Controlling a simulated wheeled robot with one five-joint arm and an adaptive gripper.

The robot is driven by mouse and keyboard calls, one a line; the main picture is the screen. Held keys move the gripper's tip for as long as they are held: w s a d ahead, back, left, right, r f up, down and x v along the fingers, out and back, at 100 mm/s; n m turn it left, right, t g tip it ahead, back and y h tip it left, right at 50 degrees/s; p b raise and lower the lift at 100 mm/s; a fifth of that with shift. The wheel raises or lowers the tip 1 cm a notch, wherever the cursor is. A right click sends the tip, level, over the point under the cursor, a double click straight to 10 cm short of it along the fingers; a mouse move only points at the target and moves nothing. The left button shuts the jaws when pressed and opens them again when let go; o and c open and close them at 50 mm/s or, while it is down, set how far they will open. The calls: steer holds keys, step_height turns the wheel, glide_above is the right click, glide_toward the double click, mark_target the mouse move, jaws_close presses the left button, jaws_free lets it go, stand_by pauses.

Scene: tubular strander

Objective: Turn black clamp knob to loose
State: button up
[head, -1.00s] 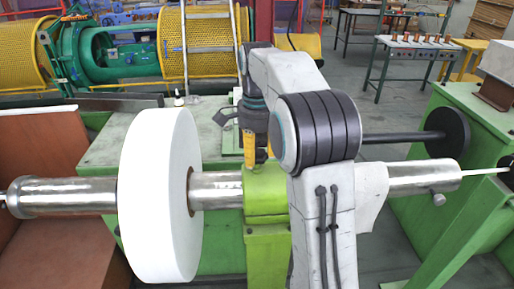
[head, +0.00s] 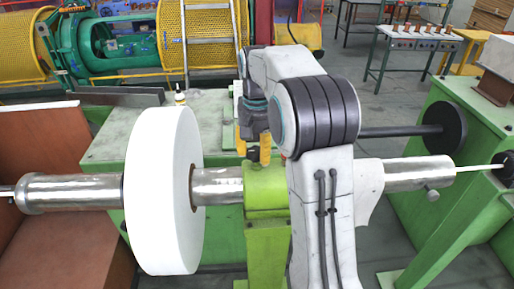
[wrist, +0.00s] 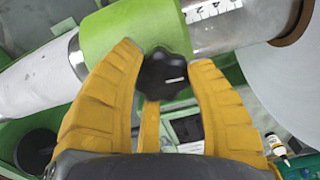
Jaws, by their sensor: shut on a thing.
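The black clamp knob (wrist: 160,70) is lobed, with a short white mark on its face, and shows in the middle of the wrist view. It sits beside the light green clamp block (wrist: 125,28) around the steel shaft. My gripper (wrist: 165,72) has yellow ribbed fingers, shut on the knob from both sides. In the head view my gripper (head: 259,153) points down just behind the top of the green clamp block (head: 264,186).
The steel shaft (head: 75,190) runs across the front, carrying a large white reel (head: 160,190) left of the clamp. A black disc on a rod (head: 446,130) stands at the right. A small bottle (wrist: 277,146) shows low right in the wrist view.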

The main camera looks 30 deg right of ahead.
steer(key=n+p, duration=0.1)
steer(key=n, duration=0.3)
steer(key=shift+f+n, duration=0.1)
steer(key=shift+n, duration=0.2)
steer(key=n, duration=0.3)
steer(key=shift+n, duration=0.4)
steer(key=n, duration=0.3)
steer(key=shift+p, duration=0.4)
steer(key=shift+s+n, duration=0.1)
steer(key=shift+n, duration=2)
steer(key=o, duration=1.2)
